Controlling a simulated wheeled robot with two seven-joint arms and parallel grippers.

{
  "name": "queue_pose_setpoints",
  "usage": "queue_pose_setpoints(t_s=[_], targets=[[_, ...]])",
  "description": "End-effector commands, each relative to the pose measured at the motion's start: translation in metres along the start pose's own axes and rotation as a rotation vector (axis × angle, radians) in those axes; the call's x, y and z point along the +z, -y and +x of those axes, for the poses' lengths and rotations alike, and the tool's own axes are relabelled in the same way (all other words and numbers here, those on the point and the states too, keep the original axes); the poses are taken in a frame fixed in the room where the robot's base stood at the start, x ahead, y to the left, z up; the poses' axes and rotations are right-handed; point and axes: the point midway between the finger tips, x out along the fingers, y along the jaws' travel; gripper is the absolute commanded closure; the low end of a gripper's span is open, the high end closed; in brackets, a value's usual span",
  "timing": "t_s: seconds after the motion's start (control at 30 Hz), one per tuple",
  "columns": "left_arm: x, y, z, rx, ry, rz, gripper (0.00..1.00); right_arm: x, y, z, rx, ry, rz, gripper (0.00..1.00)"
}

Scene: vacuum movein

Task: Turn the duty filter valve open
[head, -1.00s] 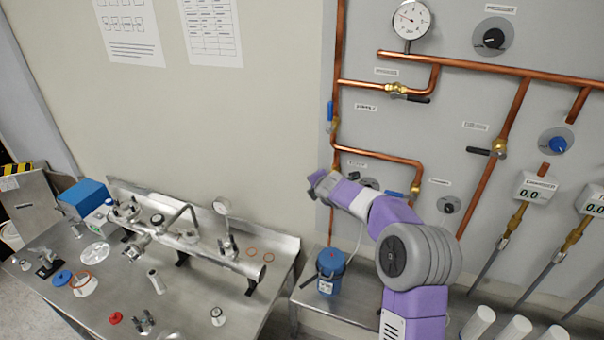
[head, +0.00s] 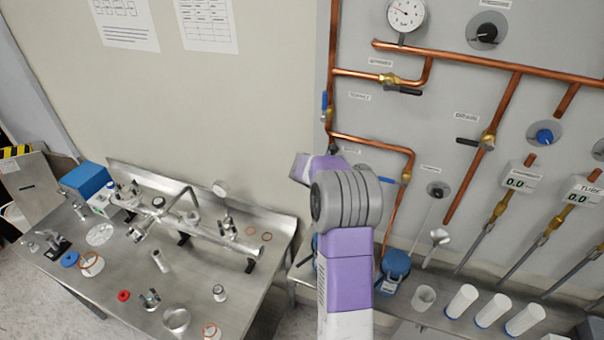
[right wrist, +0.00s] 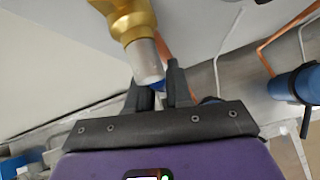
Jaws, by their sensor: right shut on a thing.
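My right gripper (right wrist: 159,88) is shut on a small blue handle at the end of a brass valve (right wrist: 130,22) with a silver stem. Only a little blue shows between its black fingers. In the head view my purple right arm covers this spot, and the fingers are hidden behind it. Other valves with blue levers show on the panel, one on the left vertical pipe (head: 325,106) and one right of my arm (head: 406,176). My left gripper is not in view.
Copper pipes (head: 440,62) run across the grey panel, with a gauge (head: 406,14) and black-lever valves. Below stands a shelf with a blue container (head: 396,266) and white cups (head: 462,300). A steel bench (head: 130,290) with parts stands left.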

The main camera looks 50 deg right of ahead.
Motion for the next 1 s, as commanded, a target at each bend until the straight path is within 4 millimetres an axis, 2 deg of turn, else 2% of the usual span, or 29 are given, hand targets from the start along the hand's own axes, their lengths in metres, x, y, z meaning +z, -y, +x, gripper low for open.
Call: queue_pose_setpoints(t_s=[0.2, 0.53, 0.57, 0.7, 1.0], targets=[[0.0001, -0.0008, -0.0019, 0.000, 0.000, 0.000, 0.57, 0.0063, 0.0132, 0.0028, -0.031, 0.009, -0.005, 1.00], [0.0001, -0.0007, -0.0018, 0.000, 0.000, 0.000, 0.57, 0.0057, 0.0126, 0.0029, -0.032, 0.009, -0.006, 1.00], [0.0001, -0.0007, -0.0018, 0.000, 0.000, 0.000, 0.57, 0.0057, 0.0126, 0.0029, -0.032, 0.009, -0.006, 0.79], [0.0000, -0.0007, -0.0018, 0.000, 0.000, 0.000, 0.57, 0.0055, 0.0122, 0.0028, -0.031, 0.009, -0.006, 0.60], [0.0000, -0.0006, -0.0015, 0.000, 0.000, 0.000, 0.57, 0.0049, 0.0110, 0.0003, -0.028, 0.008, -0.006, 0.60]])
